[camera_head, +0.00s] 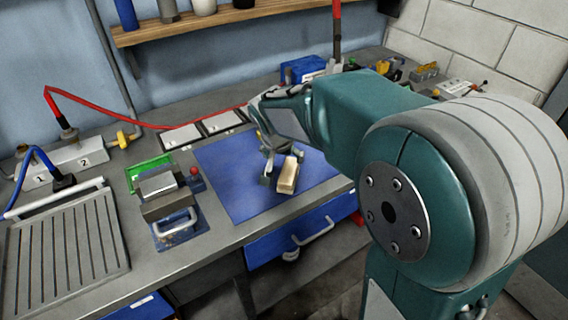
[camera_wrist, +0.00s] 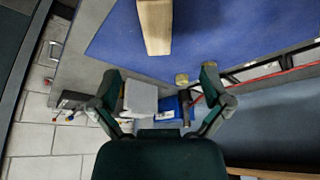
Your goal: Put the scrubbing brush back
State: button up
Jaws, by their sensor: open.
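A pale wooden block, which looks like the scrubbing brush (camera_head: 288,175), is on the blue mat (camera_head: 232,172) on the workbench. It also shows at the top of the wrist view (camera_wrist: 155,26); no bristles can be made out. My gripper (camera_head: 268,165) is open over the mat, just left of the block in the head view. In the wrist view the fingers (camera_wrist: 158,74) are spread wide with nothing held between them, and the block lies beyond the fingertips. Whether a finger touches the block cannot be told.
A vise (camera_head: 165,196) and green tray (camera_head: 150,172) stand left of the mat. Pale numbered plates (camera_head: 182,137) lie behind it. A blue drawer (camera_head: 300,231) is under the bench front.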

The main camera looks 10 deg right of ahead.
jog(key=shift+s+r, duration=0.15)
jog(key=shift+r, duration=0.15)
jog(key=s+d+r+n+y, duration=0.1)
jog(key=s+r+n, duration=0.1)
jog(key=s, duration=0.9)
jog(key=s+d+r+n+t+y, duration=0.1)
jog(key=s+r+n, duration=0.2)
jog(key=s, duration=0.9)
jog(key=shift+s+r+t, duration=0.2)
jog(key=shift+r+t, duration=0.1)
jog(key=shift+r, duration=0.4)
